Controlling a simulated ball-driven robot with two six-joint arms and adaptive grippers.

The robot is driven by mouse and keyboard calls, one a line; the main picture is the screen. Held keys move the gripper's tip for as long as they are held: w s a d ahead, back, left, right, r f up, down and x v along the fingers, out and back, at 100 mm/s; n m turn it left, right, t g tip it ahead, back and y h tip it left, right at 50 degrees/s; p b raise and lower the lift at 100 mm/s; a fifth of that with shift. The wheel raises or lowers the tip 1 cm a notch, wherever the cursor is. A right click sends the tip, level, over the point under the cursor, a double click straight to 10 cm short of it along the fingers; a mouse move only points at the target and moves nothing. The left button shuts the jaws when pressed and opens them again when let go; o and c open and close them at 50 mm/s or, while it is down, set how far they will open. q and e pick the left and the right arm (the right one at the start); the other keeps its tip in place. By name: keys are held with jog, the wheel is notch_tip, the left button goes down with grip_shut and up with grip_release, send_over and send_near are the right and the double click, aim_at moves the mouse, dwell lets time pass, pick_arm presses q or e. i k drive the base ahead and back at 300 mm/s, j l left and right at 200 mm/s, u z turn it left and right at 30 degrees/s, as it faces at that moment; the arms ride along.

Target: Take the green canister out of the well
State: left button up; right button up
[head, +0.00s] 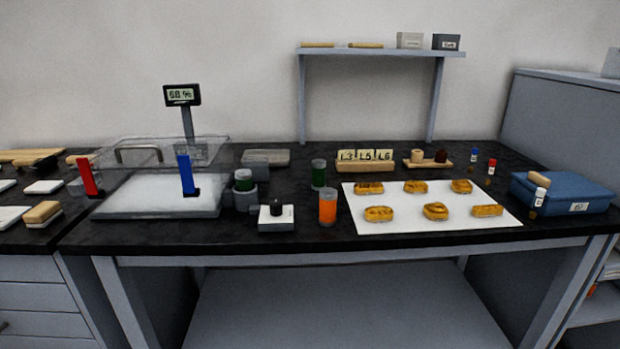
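A second dark green canister (319,174) stands upright on the black bench to the right, behind an orange canister (327,209). Neither of my grippers is in view, and nothing is seen touching the canister in the well.
A clear-lidded box (155,203) with red and blue upright pieces and a display stands left of the well. A white block with a black knob (277,220) sits in front right. A white sheet (400,225) holds golden pieces. A shelf (380,53) stands behind.

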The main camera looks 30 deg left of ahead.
aim_at(243, 176)
jog(key=u, duration=1.25)
